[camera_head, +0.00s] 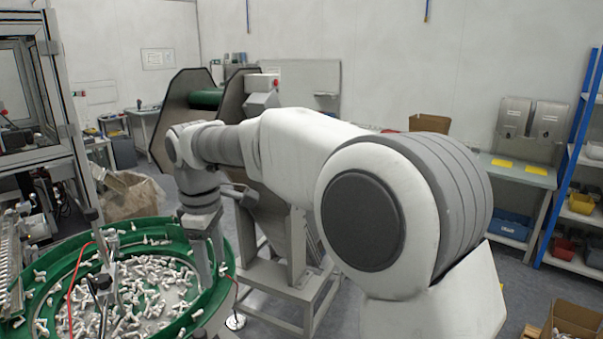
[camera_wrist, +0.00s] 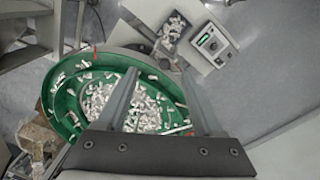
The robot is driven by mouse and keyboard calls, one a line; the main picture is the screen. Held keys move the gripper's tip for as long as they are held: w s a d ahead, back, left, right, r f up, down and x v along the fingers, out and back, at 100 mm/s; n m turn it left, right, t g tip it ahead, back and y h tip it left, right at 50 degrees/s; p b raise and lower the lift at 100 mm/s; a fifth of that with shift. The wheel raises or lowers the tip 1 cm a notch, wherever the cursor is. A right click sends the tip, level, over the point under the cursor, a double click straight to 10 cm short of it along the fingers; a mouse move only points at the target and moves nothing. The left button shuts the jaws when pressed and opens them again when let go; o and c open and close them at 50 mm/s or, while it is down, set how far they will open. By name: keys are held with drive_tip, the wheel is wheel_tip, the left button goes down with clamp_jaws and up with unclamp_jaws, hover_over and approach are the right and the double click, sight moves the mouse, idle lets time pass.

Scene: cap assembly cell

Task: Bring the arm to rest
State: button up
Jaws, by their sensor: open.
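My arm stretches from the right foreground toward the left in the head view. My gripper (camera_head: 212,262) hangs pointing down at the right rim of the green feeder bowl (camera_head: 226,243). In the wrist view my gripper (camera_wrist: 163,95) shows two fingers spread apart with nothing between them. The green bowl (camera_wrist: 62,104) lies below the fingers and holds many small white parts (camera_wrist: 140,117). The gap between fingertips and bowl cannot be judged exactly.
A control box (camera_wrist: 211,45) and a chute with white parts (camera_wrist: 172,30) stand beside the bowl. A framed machine (camera_head: 62,130) is at the left. A grey metal stand (camera_head: 300,250) is behind my arm. Blue shelving (camera_head: 572,150) and an open cardboard box (camera_head: 575,320) are at right.

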drive_tip(key=s+d+r+m+t, duration=0.1)
drive_tip(key=s+d+m, duration=0.3)
drive_tip(key=d, duration=0.5)
drive_tip(key=s+d+r+m+t, duration=0.15)
drive_tip(key=s+d+m, duration=0.25)
drive_tip(key=d, duration=0.4)
drive_tip(key=s+d+r+m+t, duration=0.15)
drive_tip(key=s+d+m, duration=0.25)
drive_tip(key=d, duration=0.5)
drive_tip(key=s+d+f+m, duration=0.4)
drive_tip(key=s+d+m, duration=0.1)
drive_tip(key=s, duration=0.2)
drive_tip(key=shift+s+d+f+t+b, duration=0.2)
drive_tip(key=shift+s+d+t+b, duration=0.15)
drive_tip(key=shift+t+b, duration=0.1)
drive_tip(key=shift+a, duration=0.1)
